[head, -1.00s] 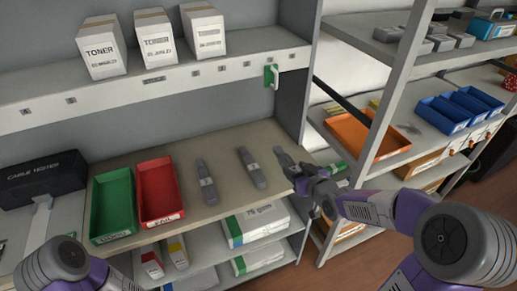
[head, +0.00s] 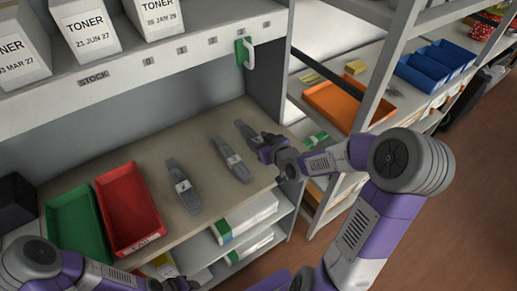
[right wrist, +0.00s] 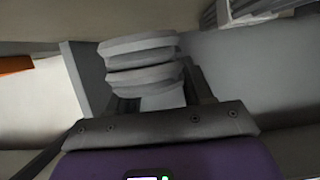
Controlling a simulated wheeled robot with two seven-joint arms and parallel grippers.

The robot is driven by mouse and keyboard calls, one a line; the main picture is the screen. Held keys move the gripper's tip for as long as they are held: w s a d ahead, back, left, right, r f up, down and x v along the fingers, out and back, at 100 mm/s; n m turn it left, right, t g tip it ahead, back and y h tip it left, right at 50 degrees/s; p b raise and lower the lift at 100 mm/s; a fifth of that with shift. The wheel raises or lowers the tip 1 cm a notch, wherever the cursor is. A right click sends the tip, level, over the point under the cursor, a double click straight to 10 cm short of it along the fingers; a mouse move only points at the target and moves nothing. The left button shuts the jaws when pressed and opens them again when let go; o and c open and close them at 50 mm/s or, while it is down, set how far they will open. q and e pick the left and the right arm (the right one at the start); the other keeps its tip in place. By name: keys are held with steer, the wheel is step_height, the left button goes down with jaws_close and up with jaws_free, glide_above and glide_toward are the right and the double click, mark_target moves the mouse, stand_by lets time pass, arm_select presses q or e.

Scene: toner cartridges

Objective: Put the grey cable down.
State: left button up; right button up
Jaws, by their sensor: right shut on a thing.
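A grey cable (head: 246,132), a bundle with a band, is at the right end of the shelf board (head: 200,215). My right gripper (head: 266,147) is shut on its near end. The right wrist view shows the grey cable (right wrist: 142,55) as thick folded loops between the jaws. I cannot tell whether the cable touches the board. Two similar grey cables with pale labels lie to its left, one in the middle (head: 231,159) and one further left (head: 182,186). My left gripper (head: 172,285) is at the bottom edge, partly cut off, and its jaws are unclear.
A red tray (head: 129,207) and a green tray (head: 76,228) stand left of the cables. Toner boxes (head: 88,27) stand on the shelf above. A grey side panel (head: 266,92) rises behind the right gripper. Free board lies behind the cables.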

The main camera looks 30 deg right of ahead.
steer(key=shift+f+b, duration=0.45)
steer(key=shift+f, duration=1.1)
steer(key=shift+f, duration=0.25)
steer(key=o, duration=1.2)
steer(key=shift+c, duration=0.2)
steer(key=shift+r, duration=0.1)
